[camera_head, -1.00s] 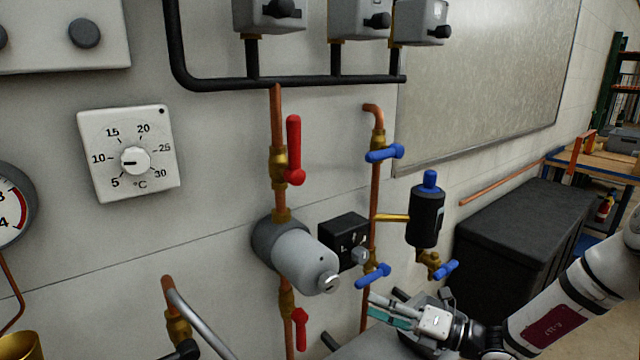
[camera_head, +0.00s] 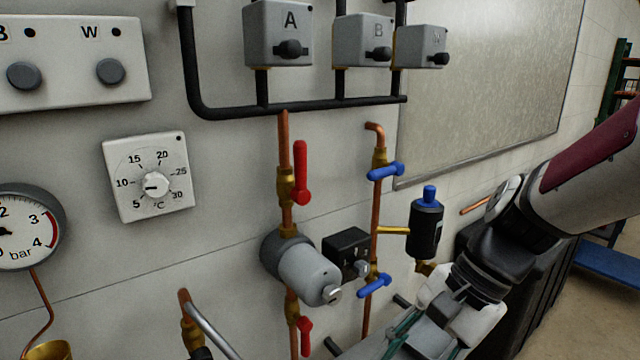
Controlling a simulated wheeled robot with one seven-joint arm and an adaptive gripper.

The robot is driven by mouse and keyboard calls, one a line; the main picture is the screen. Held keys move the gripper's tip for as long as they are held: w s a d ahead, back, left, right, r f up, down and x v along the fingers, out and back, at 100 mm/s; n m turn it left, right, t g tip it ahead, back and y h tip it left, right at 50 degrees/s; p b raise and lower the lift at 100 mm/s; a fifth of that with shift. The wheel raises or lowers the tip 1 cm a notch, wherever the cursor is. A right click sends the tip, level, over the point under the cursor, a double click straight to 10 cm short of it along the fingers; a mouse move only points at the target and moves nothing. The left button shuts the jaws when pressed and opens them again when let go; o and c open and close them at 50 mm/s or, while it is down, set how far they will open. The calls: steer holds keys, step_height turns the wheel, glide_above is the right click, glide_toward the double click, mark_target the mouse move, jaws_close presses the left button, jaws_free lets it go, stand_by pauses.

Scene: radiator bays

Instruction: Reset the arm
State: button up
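My gripper (camera_head: 395,335) is at the lower right of the head view, in front of the wall pipes. It points down and to the left, below the lower blue valve handle (camera_head: 374,286). Its fingers are seen at a steep angle and partly run toward the bottom edge, so I cannot tell whether they are open or shut. I see nothing held in it.
On the wall are a grey pump (camera_head: 305,272), a red lever valve (camera_head: 301,172), an upper blue valve (camera_head: 385,171), a thermostat dial (camera_head: 150,177), a pressure gauge (camera_head: 22,230) and grey switch boxes (camera_head: 278,33). A black cabinet (camera_head: 545,270) stands right.

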steer(key=s+d+r+n+t+h+p, duration=0.2)
steer(key=s+d+r+n+t+h, duration=0.3)
steer(key=s+d+r+n, duration=0.3)
steer(key=shift+s+r+n+h, duration=0.4)
steer(key=shift+s+r+n, duration=0.4)
steer(key=shift+r+n, duration=0.2)
